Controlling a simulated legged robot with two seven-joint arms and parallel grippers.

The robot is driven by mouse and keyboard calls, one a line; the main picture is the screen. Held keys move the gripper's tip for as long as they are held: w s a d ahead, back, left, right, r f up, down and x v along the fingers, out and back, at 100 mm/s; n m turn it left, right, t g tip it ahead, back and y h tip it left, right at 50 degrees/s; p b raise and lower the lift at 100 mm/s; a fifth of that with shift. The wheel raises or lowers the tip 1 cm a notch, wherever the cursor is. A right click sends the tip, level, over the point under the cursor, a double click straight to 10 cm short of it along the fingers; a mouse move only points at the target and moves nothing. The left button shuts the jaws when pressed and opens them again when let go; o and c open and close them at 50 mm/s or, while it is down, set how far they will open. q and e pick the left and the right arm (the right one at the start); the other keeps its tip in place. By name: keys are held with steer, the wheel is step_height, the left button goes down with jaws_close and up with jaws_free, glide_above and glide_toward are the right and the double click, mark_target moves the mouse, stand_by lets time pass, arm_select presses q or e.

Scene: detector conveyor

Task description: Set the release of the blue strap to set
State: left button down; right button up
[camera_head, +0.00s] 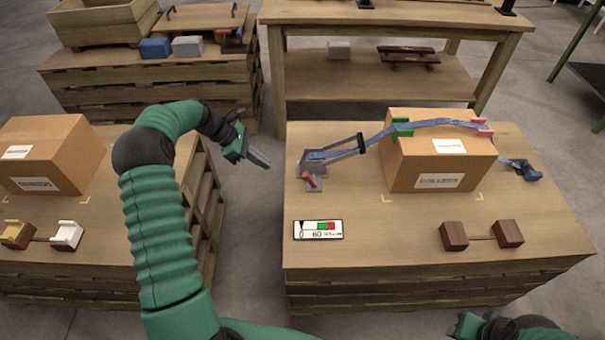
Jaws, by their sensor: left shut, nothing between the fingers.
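A blue strap (440,123) runs over a cardboard box (410,165) on the right wooden table. It passes green and pink clips on the box's top edge. Its left end reaches a grey metal fitting (313,165) with a small red lever (310,181). Its right end reaches a dark blue piece (526,171) on the table. My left gripper (262,162) is shut and empty, in the air left of the fitting and apart from it. My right gripper (466,326) shows only partly at the bottom edge; its fingers cannot be made out.
A label card (318,230) with red and green marks lies at the table's front left. Two brown blocks joined by a bar (481,236) stand at front right. Another box (45,155) sits on the left table. A gap separates the two tables.

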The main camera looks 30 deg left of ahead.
mark_target(310, 180)
arm_select(q)
steer(key=b+x, duration=0.1)
steer(key=x, duration=0.2)
steer(key=b+x, duration=0.1)
steer(key=x, duration=0.3)
steer(key=b+x, duration=0.2)
steer(key=x, duration=0.1)
steer(key=shift+a+f, duration=0.15)
steer(key=shift+f, duration=0.45)
steer(key=shift+w+d+r+b, duration=0.2)
steer(key=shift+w+d+r, duration=0.2)
steer(key=shift+d+r, duration=0.15)
steer(key=shift+w+d+r+b, duration=0.15)
steer(key=shift+w+d+r, duration=0.2)
steer(key=shift+d+r, duration=0.25)
steer(key=shift+w+d, duration=0.1)
arm_select(e)
steer(key=f, duration=0.4)
steer(key=shift+a+f, duration=0.3)
steer(key=shift+f, duration=0.05)
steer(key=shift+d, duration=0.1)
